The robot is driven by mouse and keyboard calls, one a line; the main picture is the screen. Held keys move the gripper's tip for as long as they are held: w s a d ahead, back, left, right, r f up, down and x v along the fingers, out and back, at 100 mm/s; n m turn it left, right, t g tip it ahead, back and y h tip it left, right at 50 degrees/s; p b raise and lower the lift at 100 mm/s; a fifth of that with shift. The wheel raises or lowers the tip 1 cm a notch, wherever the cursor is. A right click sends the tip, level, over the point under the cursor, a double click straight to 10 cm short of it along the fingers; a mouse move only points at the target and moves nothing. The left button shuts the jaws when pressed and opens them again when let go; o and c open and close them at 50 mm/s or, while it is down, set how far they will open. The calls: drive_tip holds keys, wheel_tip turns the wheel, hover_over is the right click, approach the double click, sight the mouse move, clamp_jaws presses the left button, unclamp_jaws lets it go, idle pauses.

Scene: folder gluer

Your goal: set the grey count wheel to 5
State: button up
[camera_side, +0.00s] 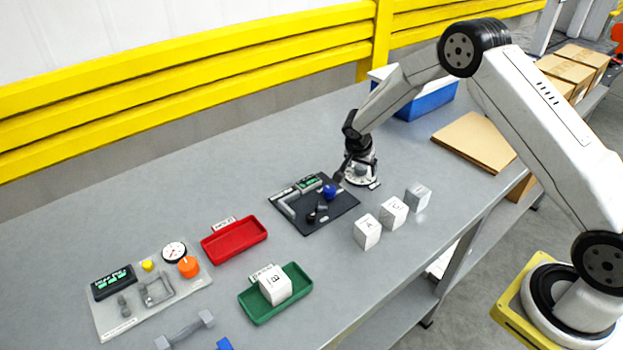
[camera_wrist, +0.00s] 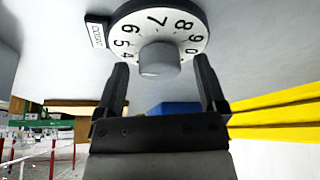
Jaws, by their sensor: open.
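The count wheel is a white numbered dial (camera_wrist: 178,18) with a grey knob (camera_wrist: 160,60) at its middle, large at the top of the wrist view. Its digits, including 5, 6, 7 and 8, run around the rim, and a COUNT label (camera_wrist: 96,32) sits beside it. I cannot tell which digit is set. My gripper (camera_wrist: 162,68) is open, its two black fingers on either side of the knob with gaps showing. In the side view my gripper (camera_side: 358,160) points down over the dial (camera_side: 360,180), partly hiding it.
A dark panel (camera_side: 340,205) with a blue knob (camera_side: 330,191) lies just left of the wheel. White blocks (camera_side: 367,232) and a grey block (camera_side: 417,198) stand in front. Cardboard (camera_side: 475,138) and a blue bin (camera_side: 430,102) lie behind. Red (camera_side: 235,240) and green (camera_side: 260,310) trays are farther left.

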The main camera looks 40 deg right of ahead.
drive_tip(key=v, duration=0.7)
drive_tip(key=shift+a+r, duration=0.2)
drive_tip(key=shift+r, duration=0.15)
drive_tip(key=shift+s, duration=0.1)
drive_tip(key=shift+s, duration=0.1)
drive_tip(key=s+a+r+n+y, duration=0.2)
drive_tip(key=s+n, duration=0.4)
drive_tip(key=s, duration=0.6)
drive_tip(key=s+a+r+n+t+y, duration=0.1)
drive_tip(key=s+a+r+n+y, duration=0.1)
drive_tip(key=s+a+r+n, duration=0.2)
drive_tip(key=s+a+n, duration=0.3)
drive_tip(key=s, duration=0.5)
drive_tip(key=shift+s+r+n, duration=0.2)
drive_tip(key=shift+r+n, duration=0.1)
